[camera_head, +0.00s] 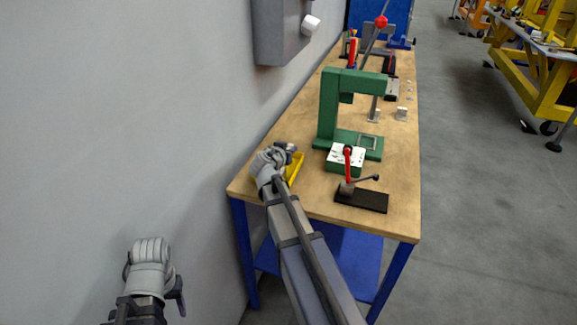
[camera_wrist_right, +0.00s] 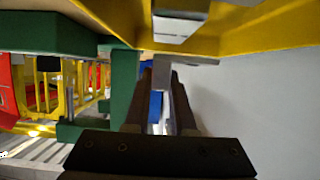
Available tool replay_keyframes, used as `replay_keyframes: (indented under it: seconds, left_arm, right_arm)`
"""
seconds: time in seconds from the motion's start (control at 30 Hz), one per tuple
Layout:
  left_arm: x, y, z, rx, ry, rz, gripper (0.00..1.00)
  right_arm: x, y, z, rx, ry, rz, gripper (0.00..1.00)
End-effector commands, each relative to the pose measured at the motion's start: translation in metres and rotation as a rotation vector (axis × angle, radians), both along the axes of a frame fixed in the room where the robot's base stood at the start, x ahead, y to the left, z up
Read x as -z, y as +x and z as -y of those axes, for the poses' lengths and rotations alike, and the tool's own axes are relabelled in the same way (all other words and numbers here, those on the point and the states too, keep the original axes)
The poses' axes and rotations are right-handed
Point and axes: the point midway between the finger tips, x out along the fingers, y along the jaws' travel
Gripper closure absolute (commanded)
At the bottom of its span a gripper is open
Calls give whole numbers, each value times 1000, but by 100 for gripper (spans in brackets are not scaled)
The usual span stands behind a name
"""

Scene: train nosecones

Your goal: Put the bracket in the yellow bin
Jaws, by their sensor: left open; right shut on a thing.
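The yellow bin (camera_head: 297,167) sits at the near left edge of the wooden table in the camera_head view. My right gripper (camera_head: 284,151) is above it, partly covering it. In the right wrist view the gripper fingers (camera_wrist_right: 168,85) are shut on a grey metal piece (camera_wrist_right: 177,75), which looks like the bracket. The bin's yellow wall (camera_wrist_right: 90,12) fills the top of that view, close to the fingertips. Another grey shape shows against the bin there; I cannot tell what it is. My left gripper (camera_head: 152,255) is open and empty, low beside the wall, away from the table.
A green press (camera_head: 328,105) stands on the table (camera_head: 400,150) right of the bin. In front of it are a small green-and-white block with a red lever (camera_head: 345,158) and a black-based clamp (camera_head: 362,199). A grey box (camera_head: 280,30) hangs on the left wall.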

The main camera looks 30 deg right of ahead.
Motion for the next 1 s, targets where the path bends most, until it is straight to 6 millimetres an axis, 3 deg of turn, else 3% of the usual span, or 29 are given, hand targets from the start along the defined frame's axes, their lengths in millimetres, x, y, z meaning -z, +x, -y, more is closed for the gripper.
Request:
replay_keyframes:
  seconds: [0.17,0.5,1.0]
  left_arm:
    - [2,0,0,0,0,0,47]
    - [39,0,0,1,0,0,47]
    - [44,0,0,1,0,0,47]
  right_arm:
    - [2,0,0,0,0,0,100]
    - [38,0,0,0,0,0,100]
    - [44,0,0,0,0,0,100]
